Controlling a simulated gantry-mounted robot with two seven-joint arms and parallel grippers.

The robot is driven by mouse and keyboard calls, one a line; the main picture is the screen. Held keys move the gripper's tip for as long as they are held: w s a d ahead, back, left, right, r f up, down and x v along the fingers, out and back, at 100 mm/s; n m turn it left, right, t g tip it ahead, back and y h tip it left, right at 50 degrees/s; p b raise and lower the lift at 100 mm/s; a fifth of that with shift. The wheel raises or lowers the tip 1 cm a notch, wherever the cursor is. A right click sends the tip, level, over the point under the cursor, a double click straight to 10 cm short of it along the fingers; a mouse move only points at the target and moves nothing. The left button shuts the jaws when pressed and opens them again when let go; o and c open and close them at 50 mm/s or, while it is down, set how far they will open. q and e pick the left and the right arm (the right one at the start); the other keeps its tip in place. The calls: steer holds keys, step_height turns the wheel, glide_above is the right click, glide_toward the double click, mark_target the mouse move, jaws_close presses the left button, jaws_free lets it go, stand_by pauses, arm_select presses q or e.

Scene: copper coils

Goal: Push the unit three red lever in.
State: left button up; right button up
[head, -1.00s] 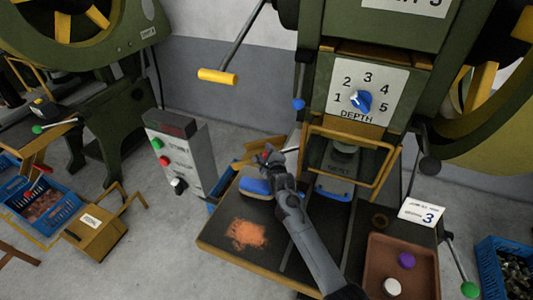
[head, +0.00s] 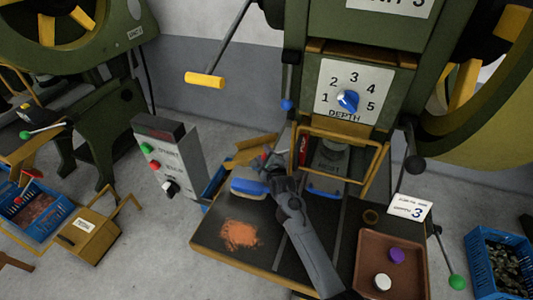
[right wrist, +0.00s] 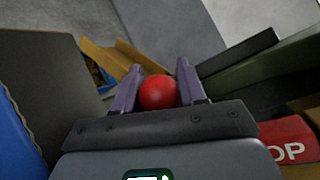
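The red lever's round knob (right wrist: 159,92) sits between the two fingers of my right gripper (right wrist: 160,85) in the right wrist view. The fingers stand apart by about the knob's width and appear to touch both its sides. The lever's shaft is hidden. In the head view my right gripper (head: 270,158) is at the back left of the unit three press bed (head: 290,257), with only a speck of red showing at its fingers. The unit three press (head: 300,100) rises behind it. My left gripper is not in view.
A blue brush (head: 249,187) lies just left of my right gripper, near orange powder (head: 239,234). A yellow guard frame (head: 340,136) stands to its right. A grey control box (head: 168,158) stands left. A brown tray (head: 372,264) is at the front right.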

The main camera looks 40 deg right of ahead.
steer(key=o, duration=0.4)
steer(key=shift+s+d, duration=0.2)
steer(key=shift+s, duration=0.05)
steer(key=shift+a, duration=0.15)
steer(key=p+v, duration=0.3)
steer(key=v, duration=0.7)
steer(key=shift+s+r, duration=0.1)
steer(key=shift+s, duration=0.2)
